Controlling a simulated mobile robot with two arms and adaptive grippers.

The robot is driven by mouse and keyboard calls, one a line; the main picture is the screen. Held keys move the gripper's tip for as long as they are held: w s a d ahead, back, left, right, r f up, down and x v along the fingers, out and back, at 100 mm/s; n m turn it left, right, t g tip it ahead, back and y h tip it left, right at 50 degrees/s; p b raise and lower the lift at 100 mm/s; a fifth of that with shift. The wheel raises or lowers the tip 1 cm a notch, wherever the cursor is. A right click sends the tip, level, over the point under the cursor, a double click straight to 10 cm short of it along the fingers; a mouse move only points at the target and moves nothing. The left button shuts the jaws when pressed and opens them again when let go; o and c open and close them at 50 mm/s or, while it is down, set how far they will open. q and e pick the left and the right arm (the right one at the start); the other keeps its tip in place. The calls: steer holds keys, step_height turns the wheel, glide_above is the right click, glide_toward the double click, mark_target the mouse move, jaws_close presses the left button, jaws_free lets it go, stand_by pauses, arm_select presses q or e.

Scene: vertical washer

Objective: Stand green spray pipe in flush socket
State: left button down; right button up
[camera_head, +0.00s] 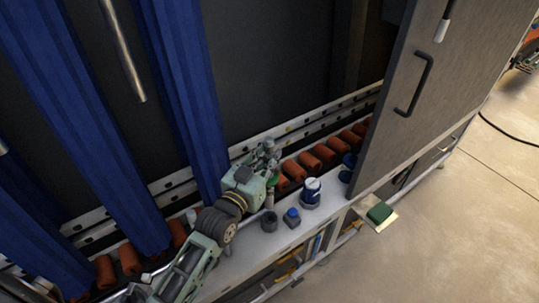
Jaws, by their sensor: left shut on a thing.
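My left gripper (268,168) is over the light ledge, left of the white-and-blue can. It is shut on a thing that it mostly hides. A small green part, which looks like the green spray pipe (272,181), shows just below the fingers. A dark round socket (269,221) stands on the ledge below and slightly left of the green part, apart from it as seen here. I cannot tell whether this is the flush socket. My right gripper is not in view.
A white-and-blue can (311,192) and a dark block with a blue top (292,216) stand on the ledge (240,251). Orange rollers (310,160) run behind. Blue curtain strips (178,80) hang left. A grey door (420,90) stands right. A green block (379,212) lies on a small shelf.

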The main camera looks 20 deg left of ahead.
mark_target(268, 188)
arm_select(q)
step_height(268, 188, down, 2)
steer(key=shift+f+b, duration=0.1)
steer(key=shift+b, duration=0.9)
steer(key=shift+f+b, duration=0.95)
steer(key=shift+b, duration=0.05)
steer(key=shift+f+b, duration=0.45)
steer(key=shift+f, duration=0.45)
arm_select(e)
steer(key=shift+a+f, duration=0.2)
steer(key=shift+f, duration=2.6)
